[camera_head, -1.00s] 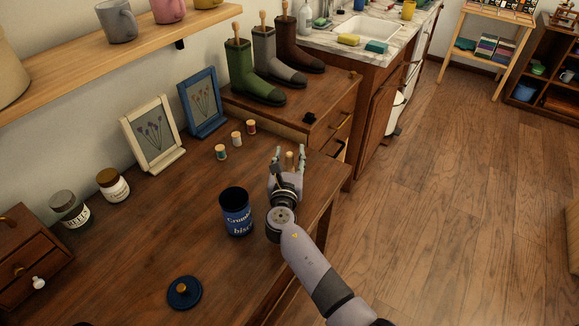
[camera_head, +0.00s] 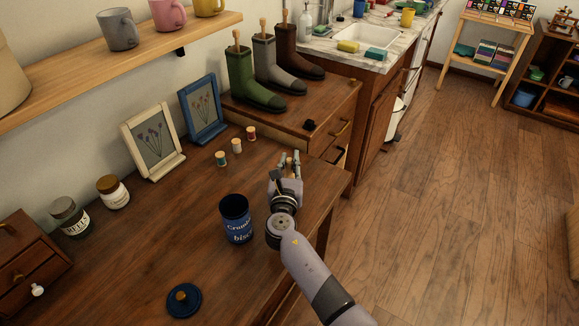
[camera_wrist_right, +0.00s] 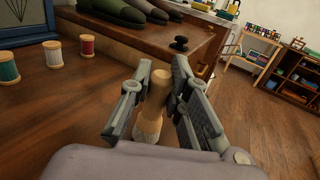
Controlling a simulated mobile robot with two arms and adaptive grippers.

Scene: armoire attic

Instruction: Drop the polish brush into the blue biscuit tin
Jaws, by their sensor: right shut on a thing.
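The blue biscuit tin (camera_head: 237,222) stands upright and open on the wooden table, with its dark inside showing. A blue lid with a wooden knob (camera_head: 184,299) lies apart from it on the table. My right gripper (camera_head: 287,162) is just behind and to the right of the tin, near the table's right edge. In the right wrist view its fingers (camera_wrist_right: 160,95) are closed around the wooden handle of the polish brush (camera_wrist_right: 154,104), which stands upright with pale bristles at its lower end. Whether the bristles touch the table is unclear. My left gripper is not in view.
Several thread spools (camera_head: 236,145), two picture frames and two jars (camera_head: 113,191) stand toward the wall. A chest with boots (camera_head: 252,75) is beyond the table. The table between the tin and the jars is clear.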

